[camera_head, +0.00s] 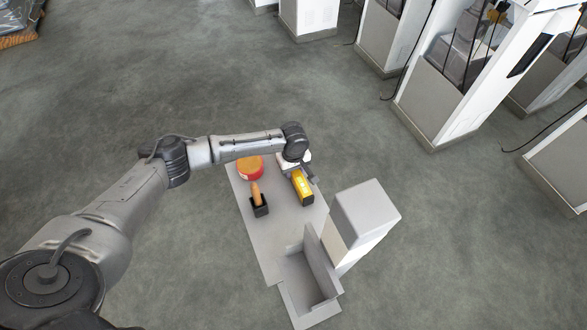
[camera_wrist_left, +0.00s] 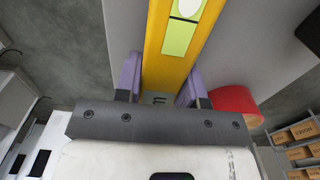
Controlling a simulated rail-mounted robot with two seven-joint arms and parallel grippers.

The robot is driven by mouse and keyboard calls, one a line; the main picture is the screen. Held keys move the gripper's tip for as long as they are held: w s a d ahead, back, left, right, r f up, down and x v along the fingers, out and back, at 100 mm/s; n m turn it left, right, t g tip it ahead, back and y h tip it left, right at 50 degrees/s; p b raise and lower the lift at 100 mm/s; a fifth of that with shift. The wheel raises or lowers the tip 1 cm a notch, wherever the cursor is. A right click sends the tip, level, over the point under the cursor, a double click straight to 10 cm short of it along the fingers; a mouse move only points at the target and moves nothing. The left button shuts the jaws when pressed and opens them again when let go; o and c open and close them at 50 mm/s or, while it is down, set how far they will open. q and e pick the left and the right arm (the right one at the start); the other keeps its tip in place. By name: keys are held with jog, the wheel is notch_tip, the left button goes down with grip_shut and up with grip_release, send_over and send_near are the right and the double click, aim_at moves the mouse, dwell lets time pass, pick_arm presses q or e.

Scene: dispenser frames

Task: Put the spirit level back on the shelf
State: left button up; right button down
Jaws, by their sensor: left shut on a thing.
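The yellow spirit level (camera_head: 304,187) is over the far right part of the grey shelf (camera_head: 270,245). The level also shows large in the left wrist view (camera_wrist_left: 181,40), with its pale green window facing the camera. My left gripper (camera_head: 297,172) is shut on the level. In the left wrist view its two purple fingers (camera_wrist_left: 160,88) sit on either side of the yellow body. I cannot tell whether the level touches the shelf or hangs just above it. My right gripper is not in view.
A red round object (camera_head: 250,168) stands left of the level. A black holder with a wooden handle (camera_head: 256,192) is nearer. A grey open bin (camera_head: 308,285) and a tall white box (camera_head: 366,215) stand at the shelf's near right. Bare shelf lies around the holder.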

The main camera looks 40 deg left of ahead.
pick_arm(q)
jog(key=o, duration=1.1)
jog(key=shift+f, duration=0.1)
jog(key=shift+r, duration=0.3)
notch_tip(320, 180, up, 10)
jog(key=shift+r+p, duration=0.25)
jog(key=shift+p, duration=0.5)
jog(key=shift+r, duration=0.65)
